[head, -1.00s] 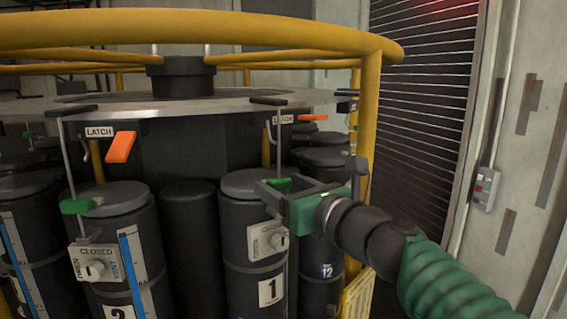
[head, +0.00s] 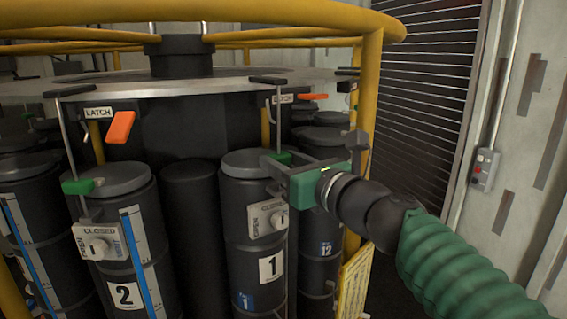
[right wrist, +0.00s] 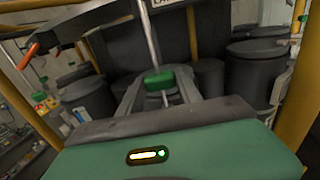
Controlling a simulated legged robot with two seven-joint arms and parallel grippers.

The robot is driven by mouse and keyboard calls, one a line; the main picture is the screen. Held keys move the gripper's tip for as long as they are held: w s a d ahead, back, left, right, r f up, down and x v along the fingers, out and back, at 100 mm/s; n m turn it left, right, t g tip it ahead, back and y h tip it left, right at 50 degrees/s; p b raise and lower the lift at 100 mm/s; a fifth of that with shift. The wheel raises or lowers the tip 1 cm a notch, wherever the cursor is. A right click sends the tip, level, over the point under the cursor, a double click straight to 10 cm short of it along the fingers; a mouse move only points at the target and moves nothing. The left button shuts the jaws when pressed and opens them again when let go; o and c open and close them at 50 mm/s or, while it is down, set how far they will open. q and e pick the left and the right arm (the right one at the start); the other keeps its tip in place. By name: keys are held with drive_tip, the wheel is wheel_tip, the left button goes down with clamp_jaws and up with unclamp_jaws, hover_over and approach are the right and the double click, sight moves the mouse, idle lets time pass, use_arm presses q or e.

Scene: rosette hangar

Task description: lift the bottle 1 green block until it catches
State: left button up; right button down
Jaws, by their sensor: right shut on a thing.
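The bottle 1 green block (head: 282,158) sits on a thin upright rod beside the black lid of bottle 1 (head: 238,195). My right gripper (head: 279,164) is shut on this block, its arm coming in from the right. In the right wrist view the green block (right wrist: 160,81) shows between the two fingers, with the rod rising above it. The rod runs up towards the black piece at the plate's rim (head: 266,80). Whether anything has caught is not clear. My left gripper is not in view.
Bottle 2 (head: 124,240) stands to the left with its own green block (head: 78,187). An orange latch handle (head: 121,127) hangs under the round plate (head: 215,86). A yellow post (head: 368,105) stands close behind my right gripper. A wall box (head: 485,170) is at right.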

wheel_tip(320, 180, up, 9)
drive_tip(key=p, duration=0.7)
drive_tip(key=shift+f+p, duration=0.2)
drive_tip(key=shift+p, duration=0.1)
drive_tip(key=c, duration=0.8)
unclamp_jaws()
drive_tip(key=shift+c, duration=0.2)
drive_tip(key=shift+f, duration=0.1)
drive_tip(key=b+v, duration=0.2)
drive_tip(key=v, duration=0.7)
